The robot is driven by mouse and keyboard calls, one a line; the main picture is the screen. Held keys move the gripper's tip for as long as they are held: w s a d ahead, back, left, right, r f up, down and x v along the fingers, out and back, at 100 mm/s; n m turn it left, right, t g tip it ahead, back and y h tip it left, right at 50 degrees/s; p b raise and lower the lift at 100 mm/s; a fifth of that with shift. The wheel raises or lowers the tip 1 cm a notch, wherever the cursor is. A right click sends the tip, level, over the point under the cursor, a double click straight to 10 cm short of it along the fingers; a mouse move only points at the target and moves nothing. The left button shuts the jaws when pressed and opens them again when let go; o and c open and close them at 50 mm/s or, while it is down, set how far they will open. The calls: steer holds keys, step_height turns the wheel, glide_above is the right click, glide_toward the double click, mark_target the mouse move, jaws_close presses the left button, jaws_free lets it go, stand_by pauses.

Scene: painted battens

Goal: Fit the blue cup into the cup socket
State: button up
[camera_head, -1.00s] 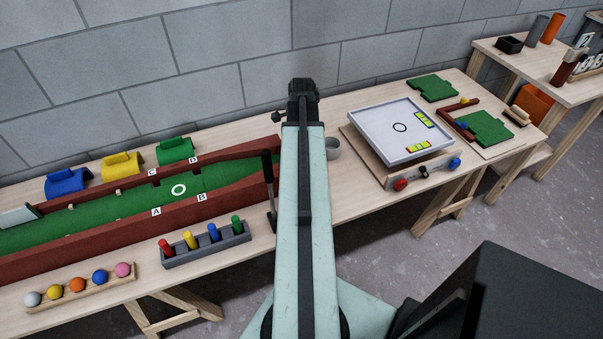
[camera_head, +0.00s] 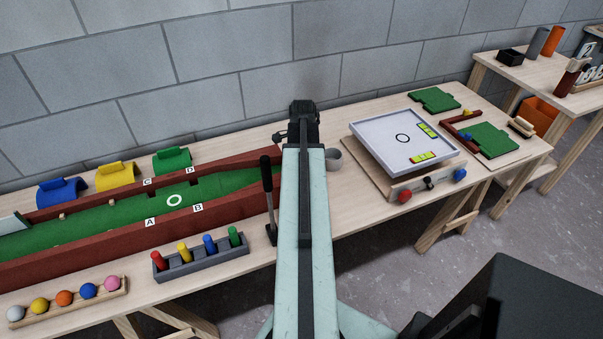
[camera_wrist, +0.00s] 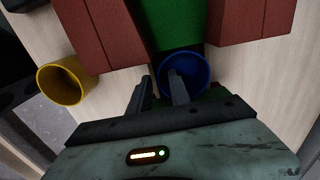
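The blue cup (camera_wrist: 185,75) shows in the wrist view, open end toward the camera, in line with the green lane (camera_wrist: 167,25). My gripper (camera_wrist: 158,75) is open, one finger left of the cup's near-left rim and the other overlapping the cup's opening. I cannot tell whether either finger touches it. In the head view my gripper (camera_head: 304,112) is at the lane's right end, and my arm hides the blue cup.
A yellow cup (camera_wrist: 63,82) lies left of my gripper. Red lane walls (camera_wrist: 105,35) flank the lane. In the head view, a grey cup (camera_head: 333,159) stands right of my arm, a black-handled lever (camera_head: 267,190) left of it, and a white tray (camera_head: 372,150) farther right.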

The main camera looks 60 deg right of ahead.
steer(key=shift+r, duration=0.1)
step_height(320, 180, up, 12)
steer(key=p, duration=1.2)
steer(key=shift+r, duration=0.15)
